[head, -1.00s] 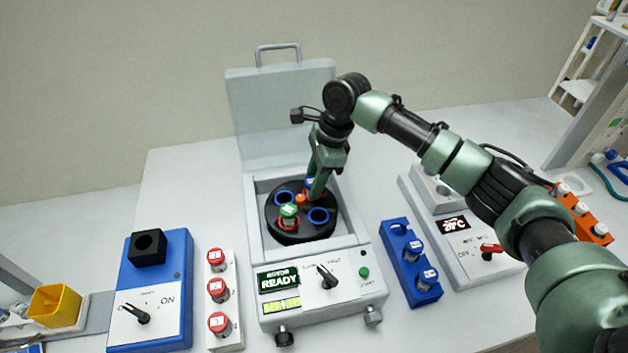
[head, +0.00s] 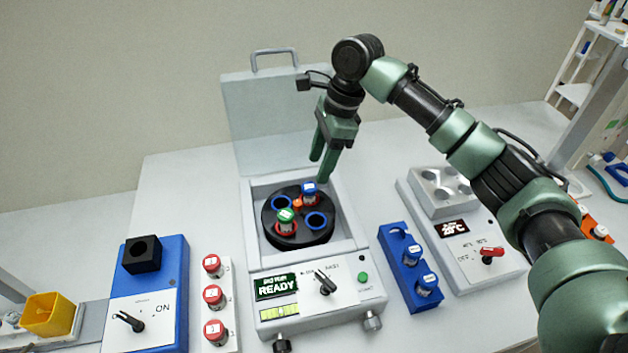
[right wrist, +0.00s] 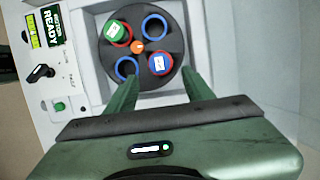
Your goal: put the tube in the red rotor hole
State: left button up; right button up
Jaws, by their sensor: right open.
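The black rotor (head: 270,233) sits in the open centrifuge, with two red-ringed and two blue-ringed holes. A blue-capped tube (head: 309,188) stands upright in the back right red-ringed hole; it also shows in the right wrist view (right wrist: 160,63). A green-capped tube (head: 286,215) stands in the other red-ringed hole (head: 286,231). The blue-ringed holes (head: 281,203) and (head: 316,221) are empty. My right gripper (head: 321,170) is open and empty, above and behind the blue-capped tube, apart from it. My left gripper is not in view.
The centrifuge lid (head: 260,120) stands raised behind the rotor. A white rack (head: 232,310) with red-capped tubes is at left, and a blue rack (head: 396,262) with tubes is at right. A heater block (head: 440,205) stands further right.

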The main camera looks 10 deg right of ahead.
jog(key=shift+v, duration=2.15)
